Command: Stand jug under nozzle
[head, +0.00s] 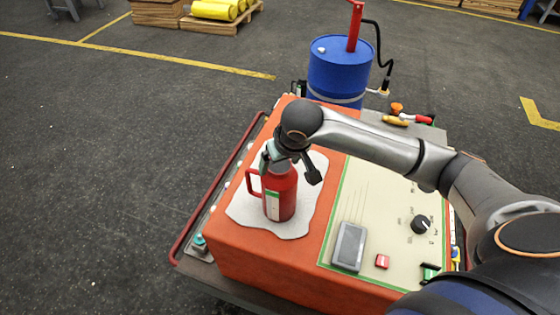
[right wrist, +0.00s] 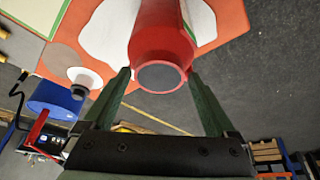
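The red jug (head: 281,196) with a handle on its left and a green-and-white label stands upright over a white patch (head: 245,212) on the orange machine top; whether its base touches is unclear. My right gripper (head: 281,155) is at the jug's top. In the right wrist view the fingers (right wrist: 160,72) touch both sides of the jug (right wrist: 165,42), near its dark end. A grey disc (right wrist: 60,57) with a dark and white part (right wrist: 86,78) shows there; I cannot tell whether it is the nozzle. My left gripper is out of view.
A blue barrel (head: 338,75) with a red pump handle (head: 355,25) and black hose stands behind the machine. A control panel with a knob (head: 420,224) and grey screen (head: 349,246) lies right of the jug. Small tools (head: 405,118) lie at the back right.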

